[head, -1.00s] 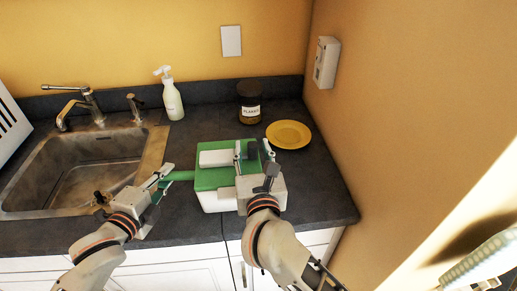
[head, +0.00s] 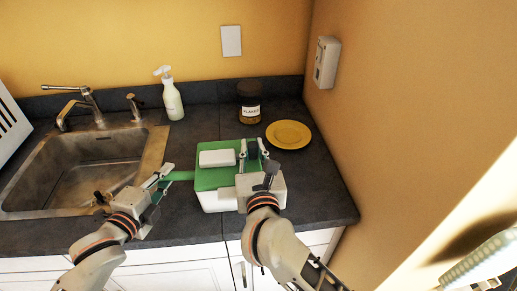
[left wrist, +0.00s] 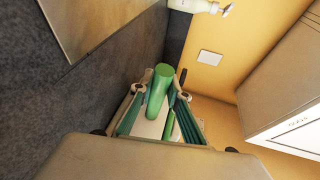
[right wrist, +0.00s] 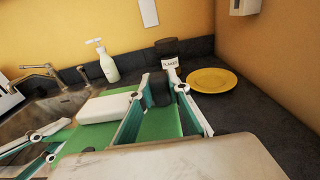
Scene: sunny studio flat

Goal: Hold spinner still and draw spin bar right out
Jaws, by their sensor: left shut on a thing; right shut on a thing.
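The spinner is a white box with a green top (head: 208,180), standing on the counter with a white block (head: 217,158) on top. A green handle (head: 181,175) sticks out from its left side. My left gripper (head: 166,176) is shut on this handle, whose rounded green end shows in the left wrist view (left wrist: 156,95). A dark upright piece, apparently the spin bar's grip (right wrist: 160,88), stands at the right of the green top. My right gripper (head: 252,151) is shut on it from the near side. The rest of the bar is hidden.
A yellow plate (head: 288,134) lies just right of and behind the spinner. A dark jar (head: 249,104) stands behind it and a soap bottle (head: 172,98) behind left. The sink (head: 75,170) is at left. The counter is bare at right, up to the wall.

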